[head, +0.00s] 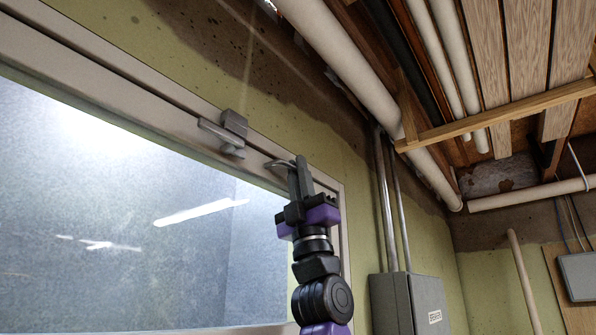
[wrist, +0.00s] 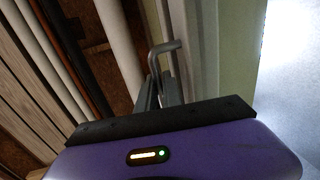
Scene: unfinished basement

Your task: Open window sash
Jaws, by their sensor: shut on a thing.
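The window sash (head: 100,88) is a beige-grey frame around a large frosted pane (head: 130,200), filling the left of the head view. A grey metal latch (head: 232,130) sits on its top rail. To its right is a curved metal handle (head: 277,163) on the same rail. My gripper (head: 300,172) reaches up to this handle, with its fingers shut on it. In the wrist view the bent handle (wrist: 160,52) rises from between my gripper's fingers (wrist: 163,92). The fingers hide part of the handle. I cannot tell whether the sash stands ajar.
White pipes (head: 345,50) and wooden joists (head: 510,60) run overhead. A grey electrical box (head: 408,302) with conduits (head: 385,210) is on the wall right of the window. Another grey box (head: 578,275) is at the far right. Air in front of the pane is clear.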

